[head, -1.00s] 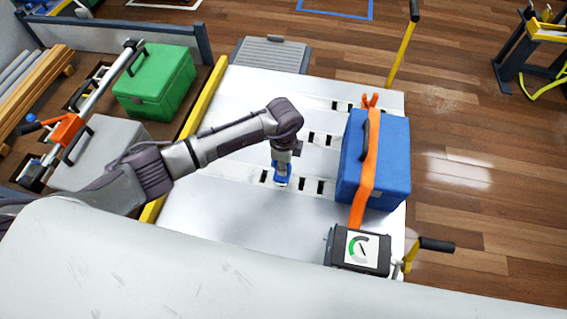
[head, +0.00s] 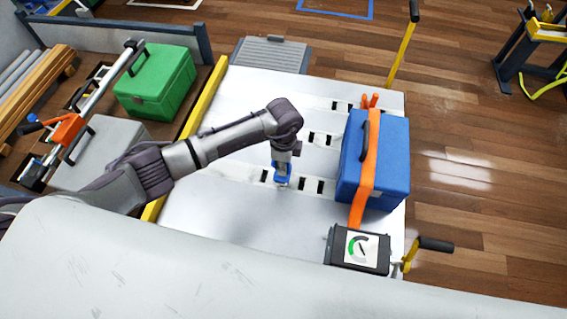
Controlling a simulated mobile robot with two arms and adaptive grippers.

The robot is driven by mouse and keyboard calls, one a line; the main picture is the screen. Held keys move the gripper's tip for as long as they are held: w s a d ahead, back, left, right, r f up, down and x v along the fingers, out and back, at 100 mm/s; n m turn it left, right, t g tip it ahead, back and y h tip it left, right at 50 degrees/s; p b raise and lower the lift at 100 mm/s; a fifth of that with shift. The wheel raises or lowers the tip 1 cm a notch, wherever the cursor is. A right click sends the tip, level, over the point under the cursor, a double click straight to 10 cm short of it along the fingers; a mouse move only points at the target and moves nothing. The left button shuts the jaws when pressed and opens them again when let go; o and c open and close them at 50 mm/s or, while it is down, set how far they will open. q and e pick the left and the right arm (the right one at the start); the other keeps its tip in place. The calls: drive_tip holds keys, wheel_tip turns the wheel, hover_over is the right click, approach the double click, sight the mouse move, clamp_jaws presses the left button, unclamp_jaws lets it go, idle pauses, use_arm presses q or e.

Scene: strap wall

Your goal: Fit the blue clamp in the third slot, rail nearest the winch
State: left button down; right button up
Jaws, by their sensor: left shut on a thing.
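My left gripper (head: 282,181) points down over the pale deck, shut on the blue clamp (head: 281,171). The clamp is small and mostly hidden by the gripper. It is at the slotted rail (head: 235,175) nearest the winch, between a dark slot (head: 264,176) on its left and another slot (head: 302,184) on its right. I cannot tell whether it is seated in a slot or just above one. The winch (head: 358,250) is a dark box with a gauge at the deck's front right. My right gripper is not in view.
A blue box (head: 387,160) under an orange strap (head: 369,160) stands right of the gripper and may hide part of the rails. More slots (head: 314,137) lie behind. A yellow edge bar (head: 185,140) runs along the deck's left. The deck's left part is clear.

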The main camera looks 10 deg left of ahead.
use_arm(q)
drive_tip(key=shift+f, duration=0.1)
idle(0.4)
drive_tip(key=shift+f+b, duration=0.9)
drive_tip(key=shift+f, duration=0.45)
drive_tip(key=c, duration=0.9)
unclamp_jaws()
wheel_tip(320, 180, up, 12)
drive_tip(key=shift+r, duration=0.1)
